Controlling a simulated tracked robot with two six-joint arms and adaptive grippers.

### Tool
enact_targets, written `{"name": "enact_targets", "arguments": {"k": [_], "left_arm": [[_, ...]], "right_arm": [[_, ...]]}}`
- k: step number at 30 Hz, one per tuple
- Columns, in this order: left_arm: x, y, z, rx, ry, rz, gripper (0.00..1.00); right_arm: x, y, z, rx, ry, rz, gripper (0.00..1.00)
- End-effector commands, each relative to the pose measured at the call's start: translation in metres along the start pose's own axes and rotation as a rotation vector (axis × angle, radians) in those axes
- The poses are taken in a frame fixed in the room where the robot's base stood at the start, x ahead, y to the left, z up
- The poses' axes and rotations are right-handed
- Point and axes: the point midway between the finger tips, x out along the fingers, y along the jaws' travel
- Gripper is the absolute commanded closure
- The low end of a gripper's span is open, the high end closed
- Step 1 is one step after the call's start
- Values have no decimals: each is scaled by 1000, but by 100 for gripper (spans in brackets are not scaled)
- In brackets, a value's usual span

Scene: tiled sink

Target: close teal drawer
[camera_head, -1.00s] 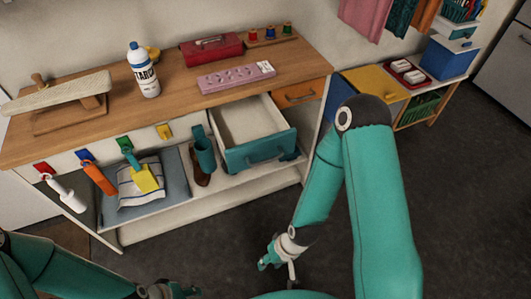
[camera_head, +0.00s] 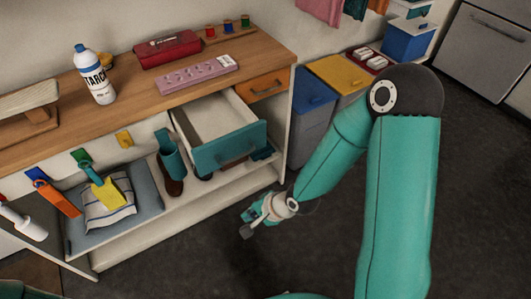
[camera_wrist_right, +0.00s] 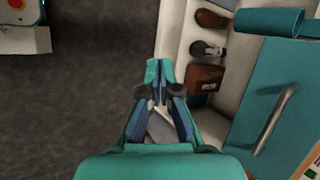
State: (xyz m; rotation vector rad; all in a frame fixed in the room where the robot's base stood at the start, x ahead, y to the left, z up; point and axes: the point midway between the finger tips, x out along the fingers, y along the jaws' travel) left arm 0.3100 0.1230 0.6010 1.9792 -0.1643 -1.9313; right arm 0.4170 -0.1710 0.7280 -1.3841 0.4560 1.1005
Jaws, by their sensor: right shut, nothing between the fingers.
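The teal drawer (camera_head: 231,147) is pulled out of the wooden-topped bench, its white inside empty where it shows. Its front and bar handle also show at the right of the right wrist view (camera_wrist_right: 272,85). My right gripper (camera_head: 250,222) is in front of the bench, below and slightly right of the drawer front, apart from it. In the right wrist view my right gripper (camera_wrist_right: 160,75) has its fingers together and empty, with the drawer front to their right. My left gripper is out of view.
A shut orange drawer (camera_head: 262,87) is right of the teal one. Shoes (camera_head: 172,184) and a folded striped cloth (camera_head: 107,204) are on the lower shelf. Blue (camera_head: 312,100) and yellow (camera_head: 338,74) lidded bins stand right of the bench. The dark floor in front is clear.

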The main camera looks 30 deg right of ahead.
Motion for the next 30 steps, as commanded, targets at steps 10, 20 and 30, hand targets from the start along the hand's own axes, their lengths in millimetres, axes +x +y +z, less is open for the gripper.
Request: {"name": "enact_targets", "arguments": {"k": [10,20,30], "left_arm": [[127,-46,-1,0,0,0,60],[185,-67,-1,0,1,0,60],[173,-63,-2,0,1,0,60]], "right_arm": [[-66,-48,-89,98,228,-486,100],[-121,-40,-117,43,401,-703,100],[-113,-50,-122,47,398,-698,100]]}}
